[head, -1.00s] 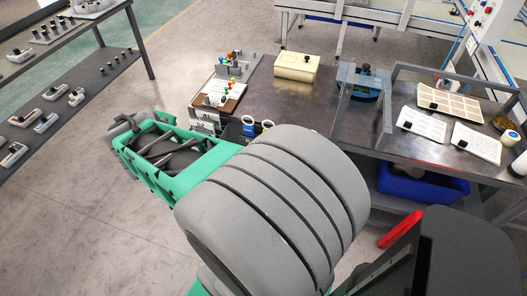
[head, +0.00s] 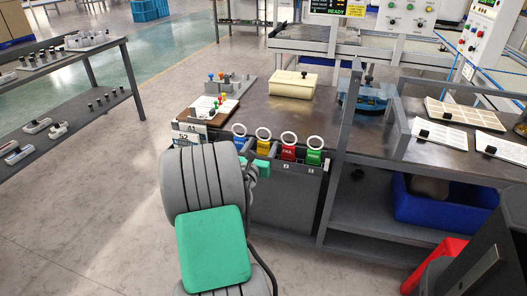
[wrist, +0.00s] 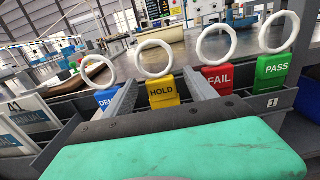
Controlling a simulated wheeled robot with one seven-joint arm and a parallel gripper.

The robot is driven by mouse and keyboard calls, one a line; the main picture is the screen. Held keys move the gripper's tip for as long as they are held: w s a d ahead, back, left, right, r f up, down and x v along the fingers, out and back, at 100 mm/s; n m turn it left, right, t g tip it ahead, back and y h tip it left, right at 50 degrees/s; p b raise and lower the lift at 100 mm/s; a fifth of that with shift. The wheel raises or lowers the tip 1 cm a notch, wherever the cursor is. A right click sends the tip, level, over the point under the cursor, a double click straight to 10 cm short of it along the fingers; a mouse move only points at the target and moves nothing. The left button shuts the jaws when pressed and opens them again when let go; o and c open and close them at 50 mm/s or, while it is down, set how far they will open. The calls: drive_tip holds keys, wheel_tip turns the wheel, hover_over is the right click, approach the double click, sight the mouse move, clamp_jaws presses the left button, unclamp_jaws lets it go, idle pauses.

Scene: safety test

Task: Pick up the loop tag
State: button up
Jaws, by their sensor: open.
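Four loop tags stand in a row at the bench's front edge, each with a white ring on top. They are a blue tag (head: 239,143), a yellow HOLD tag (wrist: 162,91), a red FAIL tag (wrist: 219,79) and a green PASS tag (wrist: 272,69). The blue tag's lettering is partly hidden in the wrist view. My gripper (wrist: 160,82) is open and empty. Its two grey fingers show left and right of the yellow tag in the wrist view; whether they reach it in depth I cannot tell. In the head view the gripper is mostly hidden behind my arm.
The tags sit at a dark holder on the bench (head: 300,112). A grey frame post (head: 343,150) rises right of the tags. A blue bin (head: 440,208) sits on the lower shelf.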

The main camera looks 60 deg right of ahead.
drive_tip(key=shift+w+d, duration=0.15)
drive_tip(key=shift+d, duration=0.9)
drive_tip(key=c, duration=1.4)
